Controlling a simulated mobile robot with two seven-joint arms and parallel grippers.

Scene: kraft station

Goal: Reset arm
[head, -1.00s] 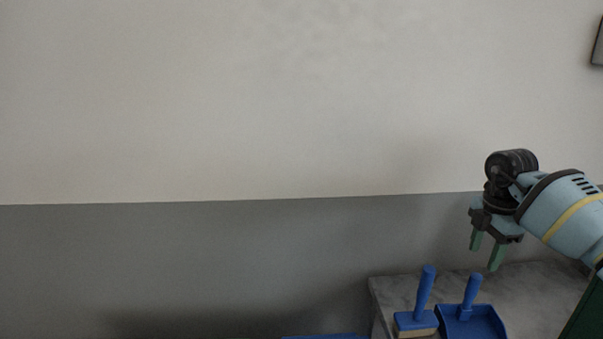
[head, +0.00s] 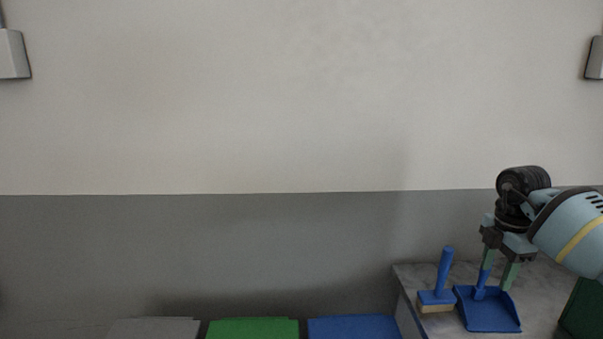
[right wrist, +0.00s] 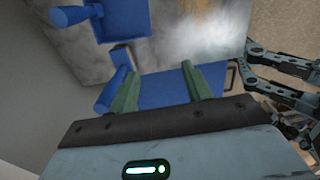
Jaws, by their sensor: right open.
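My right gripper (head: 498,274) is at the right of the head view, pointing down, with its two green fingers apart. In that view its fingertips overlap the handle of a blue dustpan (head: 490,315) on a grey surface. My left gripper is not in view.
The grey surface (head: 540,290) is at lower right, with a dark green object (head: 585,310) at its right edge. Grey (head: 155,328), green (head: 253,328) and blue (head: 352,327) items line the bottom edge. The wall behind is bare, with fixtures (head: 13,55) high at both sides.

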